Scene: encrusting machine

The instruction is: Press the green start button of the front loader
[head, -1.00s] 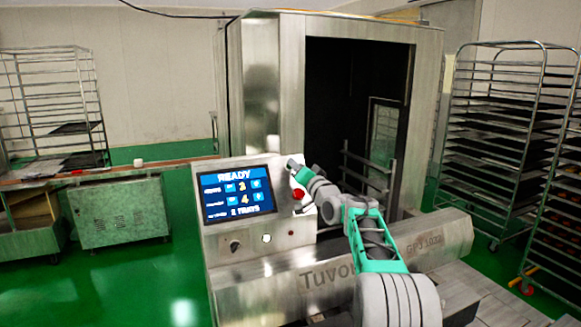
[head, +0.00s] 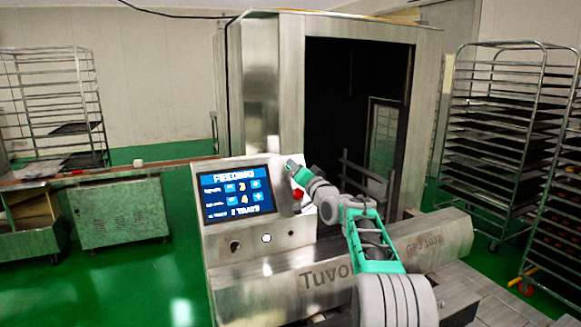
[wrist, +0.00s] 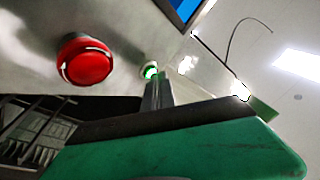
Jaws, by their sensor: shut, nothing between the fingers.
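The front loader's control panel (head: 212,228) stands in the middle of the head view, with a screen (head: 236,194) whose top line appears to read "FEEDING". In the wrist view the green start button (wrist: 150,72) is lit and sits on the panel to the right of the red button (wrist: 85,60). My gripper (wrist: 156,88) is shut and empty, its fingertips at the green button and seemingly touching it. In the head view my gripper (head: 291,165) is at the panel's upper right edge, and the green button is hidden there.
The red button (head: 298,194) is just below my gripper. A big steel cabinet (head: 262,90) with a dark opening stands behind the panel. Tray racks (head: 500,130) stand at the right and another rack (head: 55,100) at the left. Green floor is clear at the left.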

